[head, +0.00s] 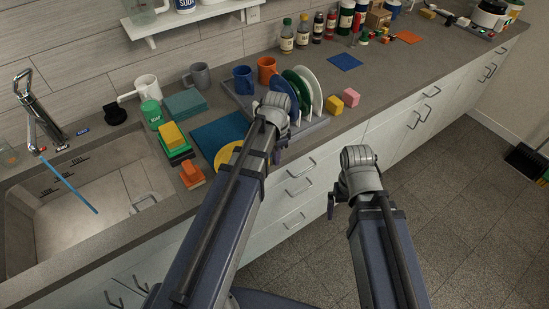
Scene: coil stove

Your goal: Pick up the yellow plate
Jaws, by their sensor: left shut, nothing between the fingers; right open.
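The yellow plate (226,155) lies on the grey counter near its front edge, in front of a blue mat. My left arm covers its right part. My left gripper (279,156) is shut and empty, just right of the plate and in front of the dish rack; it is small and mostly hidden by my wrist. My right gripper (331,207) is open and empty, out over the floor in front of the drawers and partly hidden by my wrist.
A dish rack (312,126) holds blue, green and white plates, with blue and orange mugs behind them. Sponges (172,138) and orange blocks (191,174) stand left of the plate, beside the sink (100,185). Yellow and pink blocks (351,97) sit right of the rack.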

